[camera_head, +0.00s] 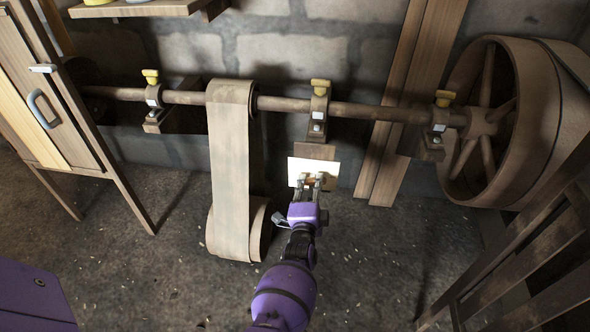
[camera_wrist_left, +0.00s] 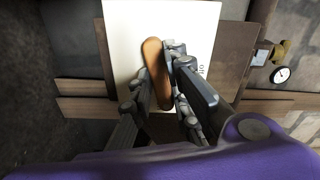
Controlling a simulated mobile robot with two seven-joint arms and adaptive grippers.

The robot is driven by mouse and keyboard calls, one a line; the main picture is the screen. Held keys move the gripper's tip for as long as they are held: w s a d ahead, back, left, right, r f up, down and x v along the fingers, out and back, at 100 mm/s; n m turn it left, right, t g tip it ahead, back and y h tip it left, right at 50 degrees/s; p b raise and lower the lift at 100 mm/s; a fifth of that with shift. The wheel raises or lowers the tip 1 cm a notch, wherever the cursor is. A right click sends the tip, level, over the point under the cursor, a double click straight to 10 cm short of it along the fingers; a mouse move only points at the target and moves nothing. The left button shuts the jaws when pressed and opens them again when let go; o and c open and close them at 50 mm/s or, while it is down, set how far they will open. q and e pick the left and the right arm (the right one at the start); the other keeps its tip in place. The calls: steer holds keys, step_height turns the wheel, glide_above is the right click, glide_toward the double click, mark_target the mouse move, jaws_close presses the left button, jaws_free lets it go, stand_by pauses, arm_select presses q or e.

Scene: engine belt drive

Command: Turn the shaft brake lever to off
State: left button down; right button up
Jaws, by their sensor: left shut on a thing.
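The brake lever's orange-brown handle (camera_wrist_left: 154,62) shows in the left wrist view between the fingers of my left gripper (camera_wrist_left: 160,62). The gripper is shut on it. Behind it is a white plate (camera_wrist_left: 120,25) with a few dark letters, partly covered by a finger and not fully readable. In the head view, my left gripper (camera_head: 312,182) is in front of the same white plate (camera_head: 327,168), below the shaft's middle bearing. The handle is mostly covered there, so its exact setting is hard to read. My right gripper is in neither view.
A horizontal shaft (camera_head: 375,112) runs along the block wall on yellow-capped bearings. A wide belt (camera_head: 229,150) hangs left of my arm, close by. A large pulley (camera_head: 540,125) is at the right. A wooden slatted frame (camera_head: 530,260) stands at lower right. A wooden cabinet (camera_head: 60,110) is at left.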

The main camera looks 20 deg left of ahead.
arm_select(q)
steer(key=n, duration=0.4)
steer(key=shift+w+r+n, duration=0.1)
steer(key=shift+n, duration=0.2)
steer(key=n, duration=0.3)
steer(key=shift+n, duration=0.3)
steer(key=n, duration=0.3)
steer(key=shift+n, duration=2)
steer(key=c, duration=1.7)
jaws_free()
